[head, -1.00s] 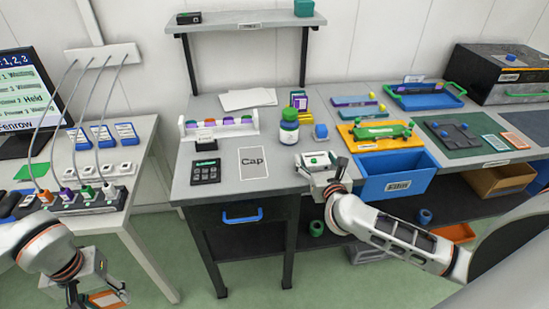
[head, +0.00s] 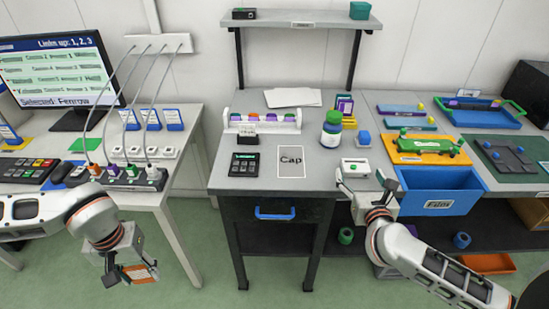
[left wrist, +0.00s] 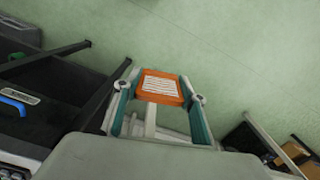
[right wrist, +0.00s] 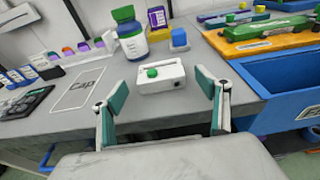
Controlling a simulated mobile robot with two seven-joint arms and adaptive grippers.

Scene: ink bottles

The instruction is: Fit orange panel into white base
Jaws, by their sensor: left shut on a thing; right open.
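The orange panel (left wrist: 161,87) has a white printed label. It is held between the fingers of my left gripper (left wrist: 158,97). In the head view, the orange panel (head: 138,273) and left gripper (head: 130,262) are low over the floor, in front of the left table. A small white box (right wrist: 162,79) with a green knob sits near the front edge of the grey table; it looks like the white base. It also shows in the head view (head: 355,167). My right gripper (right wrist: 162,103) is open and empty, its fingers on the near side of that box, apart from it.
A white rack (head: 228,123) with several coloured caps and a green-white bottle (head: 331,130) stand behind. A blue bin (head: 440,190) is right of the box. A "Cap" card (head: 290,162) and dark keypad (head: 244,163) lie left. Open floor separates the tables.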

